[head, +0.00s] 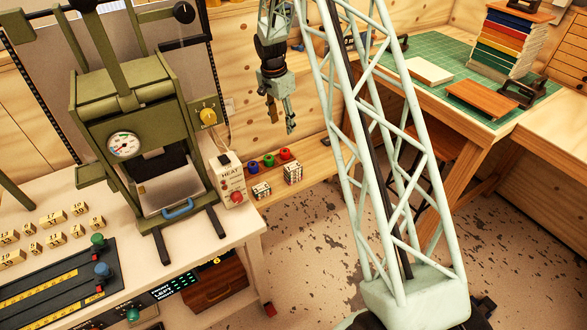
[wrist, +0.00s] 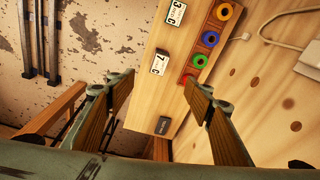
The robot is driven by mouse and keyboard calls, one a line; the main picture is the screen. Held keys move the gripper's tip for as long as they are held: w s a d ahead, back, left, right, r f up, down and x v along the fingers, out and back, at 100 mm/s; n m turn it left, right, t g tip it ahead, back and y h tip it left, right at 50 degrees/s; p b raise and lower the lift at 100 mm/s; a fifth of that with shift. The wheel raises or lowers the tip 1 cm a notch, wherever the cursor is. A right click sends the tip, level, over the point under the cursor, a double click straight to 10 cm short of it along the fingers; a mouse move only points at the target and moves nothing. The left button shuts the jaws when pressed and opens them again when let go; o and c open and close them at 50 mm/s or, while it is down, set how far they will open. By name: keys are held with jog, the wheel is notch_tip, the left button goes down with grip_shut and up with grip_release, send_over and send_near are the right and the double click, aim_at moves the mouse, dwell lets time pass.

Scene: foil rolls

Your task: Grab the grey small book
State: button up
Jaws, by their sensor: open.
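A small dark grey block with pale lettering (wrist: 164,125), which looks like the grey small book, lies on the wooden shelf (wrist: 145,107) near its edge in the wrist view. I cannot make it out surely in the head view. My gripper (head: 281,127) hangs above the shelf in the head view, fingers pointing down. In the wrist view my gripper (wrist: 159,90) is open and empty, its wooden-faced fingers wide apart. The grey block appears between the two fingers, below the fingertip line in the picture, and apart from them.
White numbered blocks (wrist: 160,62) and coloured foil rolls (wrist: 201,61) share the shelf. A green press (head: 125,120) stands on the left bench. A stack of books (head: 505,42) stands on a green mat (head: 455,52) at right. Wooden wall panels rise behind the shelf.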

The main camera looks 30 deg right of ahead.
jog(key=w+d+f+m, duration=0.1)
jog(key=d+f, duration=0.1)
jog(key=f, duration=0.5)
jog(key=w+d+f+m, duration=0.1)
jog(key=d+f, duration=0.1)
jog(key=f, duration=0.6)
jog(key=shift+w+d+g, duration=0.15)
jog(key=shift+w+g, duration=0.05)
jog(key=shift+g, duration=0.1)
send_over(293, 166)
jog(key=shift+a+f+b, duration=0.2)
jog(key=shift+f+b, duration=0.05)
jog(key=shift+f, duration=1.9)
jog(key=shift+a+f+b, duration=0.2)
jog(key=shift+f, duration=1.9)
jog(key=shift+d+f+b, duration=0.15)
jog(key=shift+f+b, duration=0.15)
jog(key=shift+f, duration=1)
jog(key=shift+d+f+b, duration=0.15)
jog(key=shift+f+b, duration=0.15)
jog(key=shift+f, duration=1)
jog(key=shift+c, duration=0.3)
jog(key=c, duration=0.9)
